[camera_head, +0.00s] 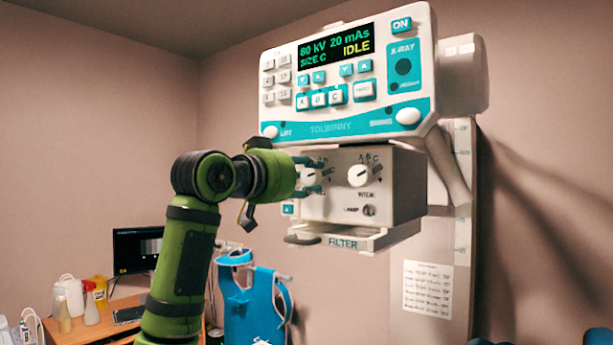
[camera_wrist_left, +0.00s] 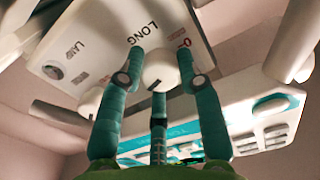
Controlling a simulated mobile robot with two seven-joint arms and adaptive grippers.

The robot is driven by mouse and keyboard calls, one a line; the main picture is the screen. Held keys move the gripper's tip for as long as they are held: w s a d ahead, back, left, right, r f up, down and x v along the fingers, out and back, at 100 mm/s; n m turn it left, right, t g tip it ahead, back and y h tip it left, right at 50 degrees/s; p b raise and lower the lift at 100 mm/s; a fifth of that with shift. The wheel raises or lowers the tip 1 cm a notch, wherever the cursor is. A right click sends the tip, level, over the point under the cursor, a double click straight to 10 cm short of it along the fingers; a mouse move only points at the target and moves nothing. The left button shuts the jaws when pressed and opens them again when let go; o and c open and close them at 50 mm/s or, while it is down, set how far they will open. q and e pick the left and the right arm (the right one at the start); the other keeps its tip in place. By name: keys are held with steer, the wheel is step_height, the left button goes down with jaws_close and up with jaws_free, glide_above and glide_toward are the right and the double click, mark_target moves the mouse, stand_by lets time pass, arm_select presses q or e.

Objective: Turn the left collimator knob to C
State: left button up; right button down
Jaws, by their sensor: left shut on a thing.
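The collimator box (camera_head: 400,190) hangs under the console and has two white knobs on its front. My left gripper (camera_head: 312,176) is shut on the left collimator knob (camera_head: 309,175), its teal fingers on either side of it. In the left wrist view the knob (camera_wrist_left: 160,72) sits between the two fingertips (camera_wrist_left: 160,58), below the word LONG. A dark pointer mark shows on it, but which letter it faces I cannot tell. The fingers partly cover its letters. The right knob (camera_head: 359,176) stands free beneath its A, B, C marks. My right gripper does not show.
The console (camera_head: 290,125) above reads 80 kV, 20 mAs, SIZE C, IDLE. A filter tray (camera_head: 345,243) juts out below the box. A grey column (camera_head: 465,180) stands to the right. A desk with a monitor (camera_head: 137,248) and a blue apron (camera_head: 255,305) are lower left.

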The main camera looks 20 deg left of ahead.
arm_select(q)
steer(key=shift+f, duration=0.2)
steer(key=o, duration=1.1)
steer(key=shift+w, duration=0.1)
steer(key=shift+o, duration=0.2)
steer(key=shift+s+r, duration=0.1)
steer(key=shift+s, duration=0.1)
steer(key=v, duration=1.1)
steer(key=shift+s+a, duration=0.15)
steer(key=shift+s, duration=0.1)
